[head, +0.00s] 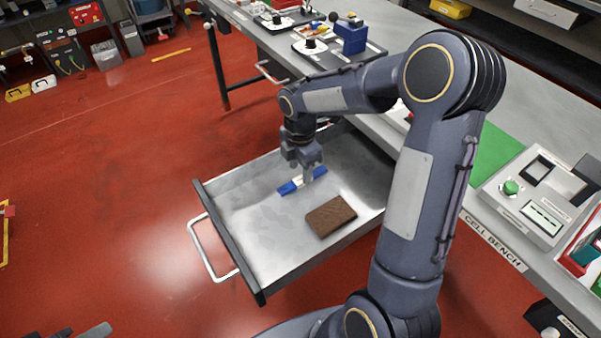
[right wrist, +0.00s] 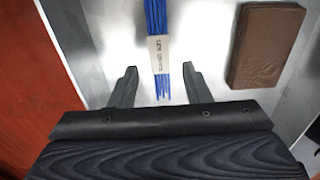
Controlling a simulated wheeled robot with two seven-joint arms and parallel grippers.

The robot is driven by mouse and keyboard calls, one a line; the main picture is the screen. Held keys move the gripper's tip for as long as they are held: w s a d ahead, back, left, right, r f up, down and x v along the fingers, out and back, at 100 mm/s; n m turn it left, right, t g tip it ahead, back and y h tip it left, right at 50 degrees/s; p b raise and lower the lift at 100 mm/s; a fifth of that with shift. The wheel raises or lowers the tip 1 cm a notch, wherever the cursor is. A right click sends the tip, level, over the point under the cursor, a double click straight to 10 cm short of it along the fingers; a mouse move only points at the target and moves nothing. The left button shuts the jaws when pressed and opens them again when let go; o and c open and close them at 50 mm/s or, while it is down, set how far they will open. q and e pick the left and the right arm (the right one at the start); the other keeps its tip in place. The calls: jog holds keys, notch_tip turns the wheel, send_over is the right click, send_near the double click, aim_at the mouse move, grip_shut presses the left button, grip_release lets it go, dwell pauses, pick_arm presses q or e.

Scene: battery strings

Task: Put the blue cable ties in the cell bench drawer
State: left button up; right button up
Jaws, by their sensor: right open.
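The blue cable ties (head: 291,187) are a bundle with a pale printed band, lying on the floor of the open cell bench drawer (head: 240,225). In the right wrist view the bundle (right wrist: 156,20) points toward my gripper, its loose ends between the fingers. My right gripper (head: 305,178) is inside the drawer, right at the bundle. In the wrist view its two fingers (right wrist: 158,88) are apart, with a gap on each side of the ties. Dark grey tips at the lower left edge of the head view look like my left gripper (head: 80,333), mostly cut off.
A brown block (head: 331,217) lies in the drawer beside the ties and also shows in the wrist view (right wrist: 264,45). The drawer's front handle (head: 212,252) sticks out over the red floor. The bench top (head: 395,130) is right of the drawer, with a control box (head: 530,195).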

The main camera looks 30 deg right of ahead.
aim_at(301, 180)
jog(key=s+r+m+t, duration=0.1)
jog(key=s+r+m, duration=0.45)
jog(key=r, duration=0.75)
jog(key=s+a+m+t+y, duration=0.2)
jog(key=s+a+m, duration=0.1)
jog(key=s+m, duration=0.4)
jog(key=s+a+f+m+t+y, duration=0.1)
jog(key=s+a+m+t, duration=0.1)
jog(key=s+m, duration=0.6)
jog(key=shift+s+a+t+y+p, duration=0.3)
jog(key=shift+s+a+y+p, duration=0.1)
jog(key=shift+s+a, duration=0.4)
jog(key=shift+f, duration=0.1)
